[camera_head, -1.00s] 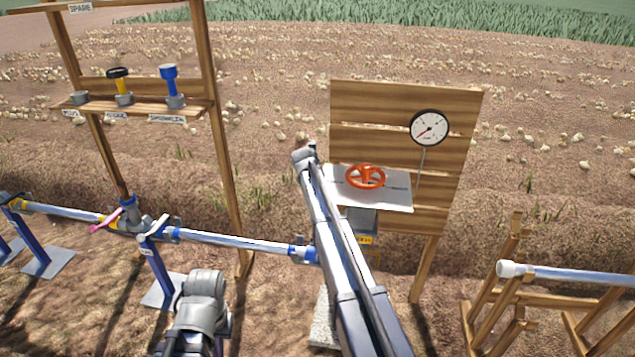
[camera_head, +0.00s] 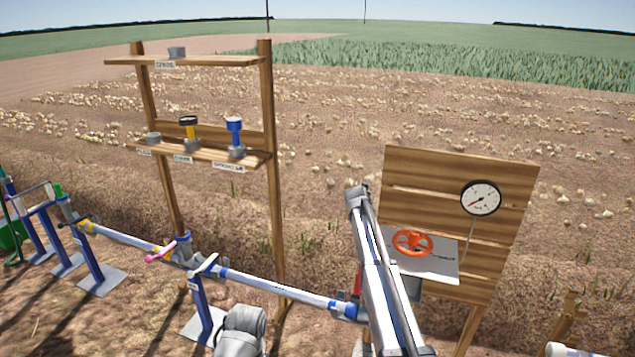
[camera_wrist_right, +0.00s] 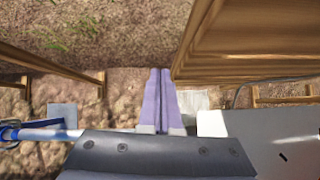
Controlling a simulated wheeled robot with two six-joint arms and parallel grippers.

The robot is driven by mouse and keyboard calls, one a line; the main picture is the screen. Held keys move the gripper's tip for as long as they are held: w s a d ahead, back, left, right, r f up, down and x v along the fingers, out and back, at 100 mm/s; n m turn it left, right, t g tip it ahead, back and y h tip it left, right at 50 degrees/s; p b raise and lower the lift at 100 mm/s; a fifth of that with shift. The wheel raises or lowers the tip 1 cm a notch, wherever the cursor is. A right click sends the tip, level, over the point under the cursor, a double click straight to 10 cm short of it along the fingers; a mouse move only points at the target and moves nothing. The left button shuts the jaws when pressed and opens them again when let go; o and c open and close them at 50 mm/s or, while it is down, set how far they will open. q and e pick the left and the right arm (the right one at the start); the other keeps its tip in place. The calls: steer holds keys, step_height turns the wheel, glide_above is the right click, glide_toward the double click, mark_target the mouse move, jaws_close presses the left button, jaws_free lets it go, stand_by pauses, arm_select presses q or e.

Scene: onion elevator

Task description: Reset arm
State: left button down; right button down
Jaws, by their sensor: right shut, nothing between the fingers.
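My right gripper (camera_wrist_right: 158,98) shows in the right wrist view as two pale purple-grey fingers side by side, touching and empty. The wooden board's edge (camera_wrist_right: 250,45) is to their right, and a pale grey plate (camera_wrist_right: 270,145) is at lower right. In the head view my right arm (camera_head: 372,260) rises in front of the board's left side; its gripper cannot be made out there. A grey part of my left arm (camera_head: 240,332) shows at the bottom edge; the left gripper is out of view.
The wooden board (camera_head: 445,175) carries a gauge (camera_head: 481,198) and an orange handwheel (camera_head: 412,243). A metal pipe (camera_head: 285,288) on blue stands runs at left and centre. A wooden shelf rack (camera_head: 270,110) holds fittings. Open field lies behind.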

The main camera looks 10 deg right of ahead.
steer(key=s+a+r+m+g+y+p, duration=0.1)
steer(key=s+a+m+g+y+p, duration=0.3)
steer(key=s+a+m, duration=1.4)
steer(key=s+a+r+m+g+p, duration=0.1)
steer(key=s+a, duration=0.3)
steer(key=s, duration=0.7)
steer(key=s+a+r+m+g+p, duration=0.1)
steer(key=s+a+m+p, duration=0.1)
steer(key=s, duration=0.9)
steer(key=s+a+r+m+h+p, duration=0.1)
steer(key=s+a+m, duration=0.2)
steer(key=s+a, duration=0.4)
steer(key=s, duration=0.4)
steer(key=shift+g+p, duration=0.35)
steer(key=shift+g, duration=0.05)
steer(key=shift+a, duration=0.1)
